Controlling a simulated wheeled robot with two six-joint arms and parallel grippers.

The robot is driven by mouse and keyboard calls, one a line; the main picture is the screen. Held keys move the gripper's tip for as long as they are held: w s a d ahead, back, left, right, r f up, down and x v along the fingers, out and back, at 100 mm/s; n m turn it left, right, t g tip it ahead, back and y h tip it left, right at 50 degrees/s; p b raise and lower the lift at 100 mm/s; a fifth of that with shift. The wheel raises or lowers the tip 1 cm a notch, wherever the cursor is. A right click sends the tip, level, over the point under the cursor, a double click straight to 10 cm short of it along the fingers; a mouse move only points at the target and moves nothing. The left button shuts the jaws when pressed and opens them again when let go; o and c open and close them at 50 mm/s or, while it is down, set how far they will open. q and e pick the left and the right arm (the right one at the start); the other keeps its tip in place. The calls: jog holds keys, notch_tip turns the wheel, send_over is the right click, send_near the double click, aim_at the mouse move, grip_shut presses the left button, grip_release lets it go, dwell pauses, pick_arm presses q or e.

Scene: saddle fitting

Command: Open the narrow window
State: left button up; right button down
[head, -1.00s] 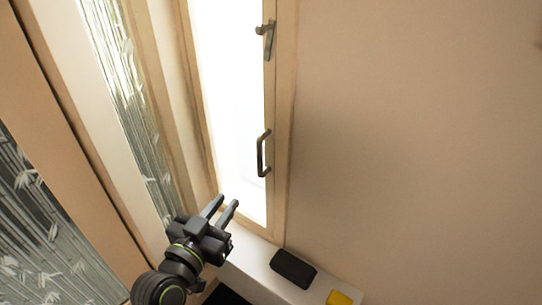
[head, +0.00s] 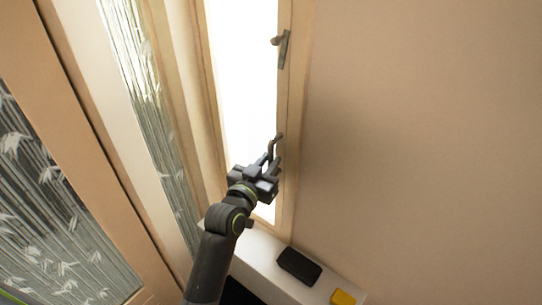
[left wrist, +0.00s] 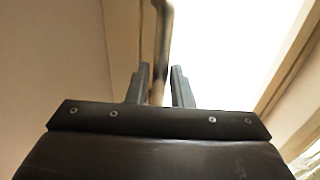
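The narrow window (head: 240,90) is a bright pane in a light wooden frame, and it looks closed. A dark pull handle (head: 278,139) is on the right side of its sash, partly hidden by my gripper. A lever latch (head: 284,48) is higher on the same side and points downward. My left gripper (head: 273,160) is at the lower part of the pull handle. In the left wrist view, its open fingers (left wrist: 160,86) appear on either side of the handle bar (left wrist: 162,40), with a gap at the right finger. My right gripper is not in view.
A white ledge (head: 255,262) below the window holds a black object (head: 299,266) and a yellow object (head: 342,298). A bare beige wall (head: 430,140) is to the right. Wood-framed panels with a bamboo pattern (head: 60,215) are to the left.

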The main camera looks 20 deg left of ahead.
pick_arm(q)
jog(key=shift+w+d, duration=0.15)
jog(key=shift+w, duration=0.65)
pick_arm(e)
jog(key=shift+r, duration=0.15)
pick_arm(q)
grip_shut()
jog(key=shift+s, duration=0.1)
